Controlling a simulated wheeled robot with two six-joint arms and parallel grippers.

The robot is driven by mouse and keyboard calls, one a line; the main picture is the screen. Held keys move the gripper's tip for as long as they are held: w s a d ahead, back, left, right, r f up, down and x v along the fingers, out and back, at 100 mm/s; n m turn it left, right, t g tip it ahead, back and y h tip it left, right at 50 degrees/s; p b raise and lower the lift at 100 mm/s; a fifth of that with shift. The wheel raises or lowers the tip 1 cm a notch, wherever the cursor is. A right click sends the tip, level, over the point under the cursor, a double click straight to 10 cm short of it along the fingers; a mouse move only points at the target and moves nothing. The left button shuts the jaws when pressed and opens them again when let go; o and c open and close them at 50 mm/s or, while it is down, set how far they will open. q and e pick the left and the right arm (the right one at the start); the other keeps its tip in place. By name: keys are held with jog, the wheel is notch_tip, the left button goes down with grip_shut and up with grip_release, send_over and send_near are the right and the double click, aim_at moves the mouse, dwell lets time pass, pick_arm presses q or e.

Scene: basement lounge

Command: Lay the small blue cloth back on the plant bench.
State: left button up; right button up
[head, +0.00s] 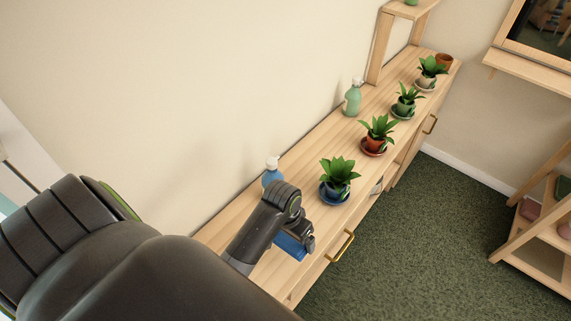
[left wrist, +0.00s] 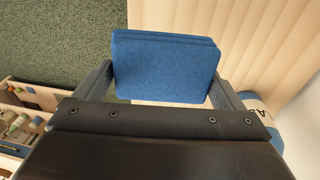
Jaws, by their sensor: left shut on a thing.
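The small blue cloth (head: 289,246) is a folded, flat blue pad. My left gripper (head: 306,240) is shut on it above the near part of the wooden plant bench (head: 312,155). In the left wrist view the cloth (left wrist: 165,65) sits between the two fingers, with pale bench boards behind its right part and green carpet behind its left. I cannot tell whether the cloth touches the bench top. My arm hides part of the cloth and of the near bench in the head view. My right gripper is not in view.
A potted plant on a blue saucer (head: 337,183) stands just beyond my gripper. A blue bottle (head: 272,172) stands near the wall. A green bottle (head: 352,97) and more potted plants stand farther along. Bare wood shows between the bottles and plants. A brass handle (head: 342,246) sticks out in front.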

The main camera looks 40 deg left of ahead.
aim_at(288, 241)
pick_arm(q)
jog(key=shift+s+a+r+g+y+p, duration=0.15)
jog(key=shift+s+r+g+y+p, duration=0.3)
jog(key=shift+s+r+p, duration=0.4)
jog(key=shift+s+a+r+y+p, duration=0.1)
jog(key=shift+s+r+y+p, duration=0.05)
jog(key=shift+s+y+p, duration=0.15)
jog(key=shift+w+f+p, duration=0.1)
jog(key=shift+f+p, duration=0.5)
jog(key=shift+f, duration=4.35)
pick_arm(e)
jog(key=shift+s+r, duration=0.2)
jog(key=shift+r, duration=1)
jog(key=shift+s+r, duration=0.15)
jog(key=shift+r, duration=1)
pick_arm(q)
jog(key=shift+f, duration=0.1)
jog(key=o, duration=0.7)
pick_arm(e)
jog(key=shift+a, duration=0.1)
pick_arm(q)
notch_tip(288, 241, up, 12)
jog(key=shift+r+b, duration=0.1)
jog(key=shift+b, duration=0.8)
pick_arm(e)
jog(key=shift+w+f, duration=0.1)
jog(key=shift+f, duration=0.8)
